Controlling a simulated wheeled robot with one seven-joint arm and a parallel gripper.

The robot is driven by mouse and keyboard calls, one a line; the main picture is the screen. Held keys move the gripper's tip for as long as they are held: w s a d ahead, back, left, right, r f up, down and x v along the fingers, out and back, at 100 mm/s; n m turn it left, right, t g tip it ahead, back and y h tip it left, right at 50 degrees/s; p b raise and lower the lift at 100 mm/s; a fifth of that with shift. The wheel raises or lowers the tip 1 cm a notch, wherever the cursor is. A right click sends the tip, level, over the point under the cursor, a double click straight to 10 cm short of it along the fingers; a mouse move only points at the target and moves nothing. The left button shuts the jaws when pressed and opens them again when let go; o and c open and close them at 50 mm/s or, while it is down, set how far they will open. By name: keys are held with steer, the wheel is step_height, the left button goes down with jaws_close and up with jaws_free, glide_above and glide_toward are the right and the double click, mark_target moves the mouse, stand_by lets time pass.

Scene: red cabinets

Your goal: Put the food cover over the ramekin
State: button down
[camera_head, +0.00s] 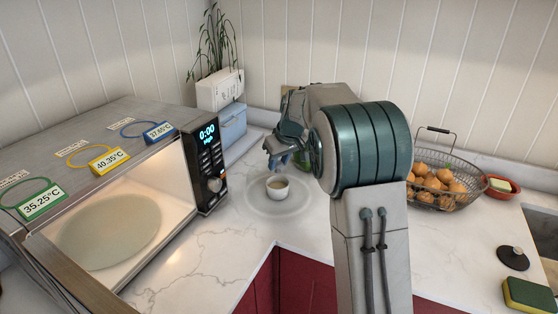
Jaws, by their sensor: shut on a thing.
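The small white ramekin (278,187) stands upright on the white marble counter, with something brownish inside. A faint, clear round shape, which looks like the transparent food cover (256,205), surrounds the ramekin. My gripper (275,162) is just above and behind the ramekin, pointing down, shut on what seems to be the top of the cover. The fingertips are small and the grip point is hard to make out. I cannot tell whether the cover's rim touches the counter.
An open microwave (165,190) with a glass plate stands at left. A blue box (230,125) and potted plant (213,50) are behind. A wire basket of round food (440,190), a red dish (502,187), a black lid (513,258) and a sponge (528,295) are at right.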

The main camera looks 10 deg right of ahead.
steer(key=shift+f+b, duration=0.35)
steer(key=shift+f, duration=0.2)
steer(key=c, duration=1)
jaws_free()
steer(key=shift+r, duration=0.15)
steer(key=shift+r+p, duration=2.15)
steer(key=shift+r, duration=0.8)
